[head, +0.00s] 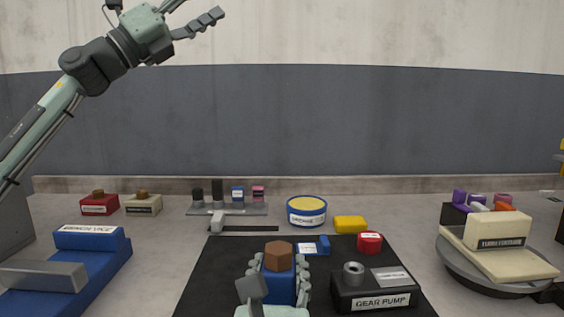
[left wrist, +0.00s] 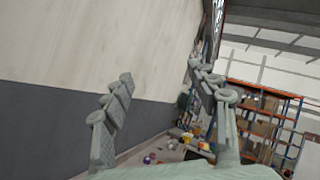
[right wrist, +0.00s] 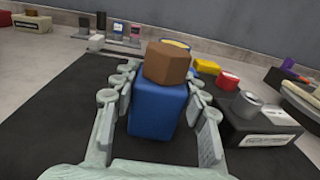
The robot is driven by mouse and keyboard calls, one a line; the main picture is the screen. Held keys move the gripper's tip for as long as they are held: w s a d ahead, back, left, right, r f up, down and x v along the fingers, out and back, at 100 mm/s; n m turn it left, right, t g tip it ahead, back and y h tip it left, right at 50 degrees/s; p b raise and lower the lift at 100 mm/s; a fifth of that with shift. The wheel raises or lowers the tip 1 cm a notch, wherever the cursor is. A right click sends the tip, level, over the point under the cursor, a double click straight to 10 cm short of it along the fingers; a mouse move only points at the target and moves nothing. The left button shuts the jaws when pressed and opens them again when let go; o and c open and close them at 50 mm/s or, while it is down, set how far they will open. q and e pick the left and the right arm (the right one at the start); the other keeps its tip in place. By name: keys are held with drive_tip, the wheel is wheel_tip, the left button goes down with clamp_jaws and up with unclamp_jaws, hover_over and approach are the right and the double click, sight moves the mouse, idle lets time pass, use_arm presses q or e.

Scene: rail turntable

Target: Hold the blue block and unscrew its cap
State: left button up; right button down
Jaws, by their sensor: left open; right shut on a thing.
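The blue block (head: 280,287) stands upright on the black mat (head: 210,270), with a brown hexagonal cap (head: 278,256) on its top. In the right wrist view the blue block (right wrist: 157,108) and the brown cap (right wrist: 168,63) show close up. My right gripper (right wrist: 160,85) has its fingers along both sides of the block, below the cap, and is shut on it. My left gripper (left wrist: 165,85) is open and empty. In the head view it is raised high at the upper left, well away from the block, with its fingers pointing up and right.
A gear pump (head: 375,288) and a red knob (head: 369,243) sit right of the block. A blue bench vice (head: 80,265) is at the left, a turntable (head: 480,283) at the right. A grease tin (head: 307,211) and yellow block (head: 350,224) stand behind. The mat's left part is clear.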

use_arm(q)
drive_tip(key=s+d+f+m+g+y, duration=0.45)
drive_tip(key=d+f+m+g, duration=0.2)
drive_tip(key=d+f, duration=0.35)
drive_tip(key=s+d+f+m+g+y, duration=0.3)
drive_tip(key=s+d+f+m+g, duration=0.35)
drive_tip(key=d, duration=0.55)
drive_tip(key=m+y, duration=0.7)
drive_tip(key=y, duration=0.6)
approach(282, 249)
wheel_tip(282, 249, down, 9)
drive_tip(key=shift+f, duration=0.1)
